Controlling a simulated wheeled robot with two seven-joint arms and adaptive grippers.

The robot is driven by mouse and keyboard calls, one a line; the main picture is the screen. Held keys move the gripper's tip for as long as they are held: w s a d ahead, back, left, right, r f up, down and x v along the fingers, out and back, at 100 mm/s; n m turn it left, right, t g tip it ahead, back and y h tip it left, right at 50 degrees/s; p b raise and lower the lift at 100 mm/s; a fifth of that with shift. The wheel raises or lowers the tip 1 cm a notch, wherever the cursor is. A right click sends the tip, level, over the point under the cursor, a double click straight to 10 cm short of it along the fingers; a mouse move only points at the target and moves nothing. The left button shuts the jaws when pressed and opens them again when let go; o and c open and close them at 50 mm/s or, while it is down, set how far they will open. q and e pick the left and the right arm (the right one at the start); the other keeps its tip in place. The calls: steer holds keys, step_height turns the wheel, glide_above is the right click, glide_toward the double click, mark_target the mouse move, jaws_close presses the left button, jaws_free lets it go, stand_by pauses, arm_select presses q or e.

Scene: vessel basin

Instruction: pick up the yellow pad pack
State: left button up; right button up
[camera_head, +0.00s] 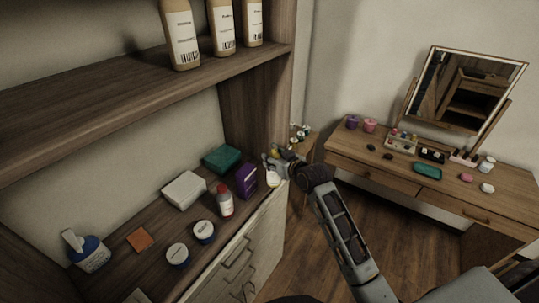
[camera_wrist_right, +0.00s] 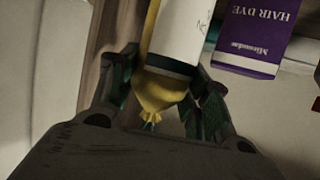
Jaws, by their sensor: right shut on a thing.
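My right gripper (camera_head: 272,166) is at the right end of the wooden counter, beside the purple hair dye box (camera_head: 246,180). In the right wrist view its two fingers (camera_wrist_right: 164,78) stand on either side of the yellow pad pack (camera_wrist_right: 160,96). The gripper is shut on this yellow end. In the head view the pack (camera_head: 272,181) shows only as a small pale patch by the fingers, partly hidden. My left gripper is not in view.
A red-capped bottle (camera_head: 226,200), teal box (camera_head: 222,158), white box (camera_head: 184,190) and two round jars (camera_head: 204,232) stand on the counter. Above is a shelf (camera_head: 120,105) with bottles. A dressing table (camera_head: 400,178) with mirror stands at right, with open floor between.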

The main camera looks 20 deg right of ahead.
steer(key=s+d+b, duration=0.1)
steer(key=s, duration=0.7)
steer(key=shift+s+d+b, duration=0.3)
steer(key=shift+s+d, duration=0.05)
steer(key=shift+r, duration=0.1)
stand_by(0.3)
